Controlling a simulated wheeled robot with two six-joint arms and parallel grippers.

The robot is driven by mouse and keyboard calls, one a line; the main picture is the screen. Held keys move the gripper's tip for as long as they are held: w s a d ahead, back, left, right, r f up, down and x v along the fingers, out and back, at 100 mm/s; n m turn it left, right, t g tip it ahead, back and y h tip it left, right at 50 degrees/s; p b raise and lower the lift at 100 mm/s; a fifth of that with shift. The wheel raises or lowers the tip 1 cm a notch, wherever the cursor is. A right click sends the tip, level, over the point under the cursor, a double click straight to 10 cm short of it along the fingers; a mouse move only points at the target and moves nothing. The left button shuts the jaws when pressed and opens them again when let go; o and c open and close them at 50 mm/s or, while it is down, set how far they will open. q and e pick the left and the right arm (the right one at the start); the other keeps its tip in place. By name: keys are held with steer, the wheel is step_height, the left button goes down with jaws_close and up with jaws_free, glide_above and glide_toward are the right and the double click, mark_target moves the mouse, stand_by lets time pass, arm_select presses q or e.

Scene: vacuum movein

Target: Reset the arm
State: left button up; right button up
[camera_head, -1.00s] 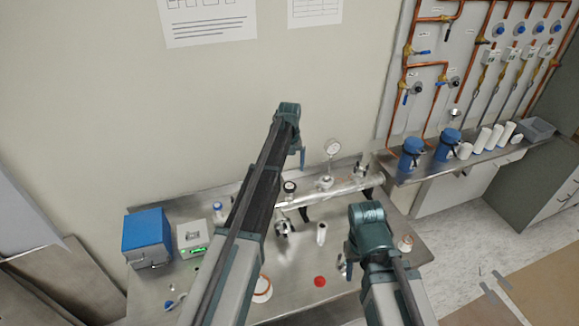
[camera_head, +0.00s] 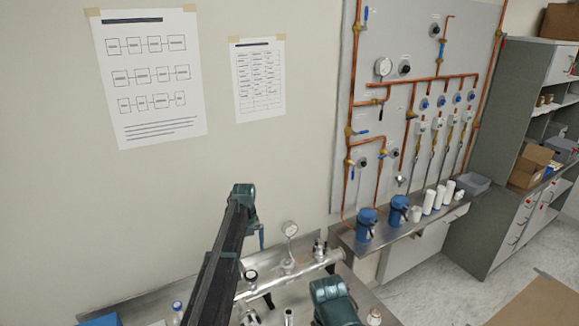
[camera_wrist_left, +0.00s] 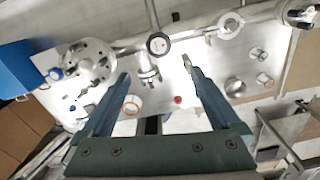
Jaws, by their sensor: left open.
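My left arm rises from the bottom of the head view, its dark upper link (camera_head: 215,270) ending in a teal joint (camera_head: 243,195) above the steel bench. My left gripper (camera_wrist_left: 157,72) shows in the left wrist view. Its two blue-grey fingers are wide apart with nothing held between them, and bench fittings show below. My right arm shows only as a teal joint (camera_head: 335,300) at the bottom of the head view; its gripper is not visible.
A metal pipe assembly with a gauge (camera_head: 290,229) stands on the bench. Blue canisters (camera_head: 366,224) and white cylinders (camera_head: 429,202) line a wall shelf (camera_head: 415,228). A copper-pipe panel (camera_head: 425,95) is above. Grey cabinets (camera_head: 505,120) stand at right.

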arm_select(q)
steer(key=s+d+f+n+b, duration=0.5)
steer(key=s+n, duration=0.4)
steer(key=s, duration=0.2)
steer(key=s+d+f+n+b, duration=0.5)
steer(key=s+n, duration=0.4)
steer(key=s, duration=0.3)
steer(key=s+d+f+n+y+b, duration=0.1)
steer(key=s+d+f+n+b, duration=0.4)
steer(key=s+f+n+b, duration=0.2)
steer(key=s+n, duration=0.2)
steer(key=s, duration=0.2)
steer(key=shift+s+d+f, duration=0.25)
steer(key=shift+s+f, duration=0.05)
steer(key=shift+s, duration=0.1)
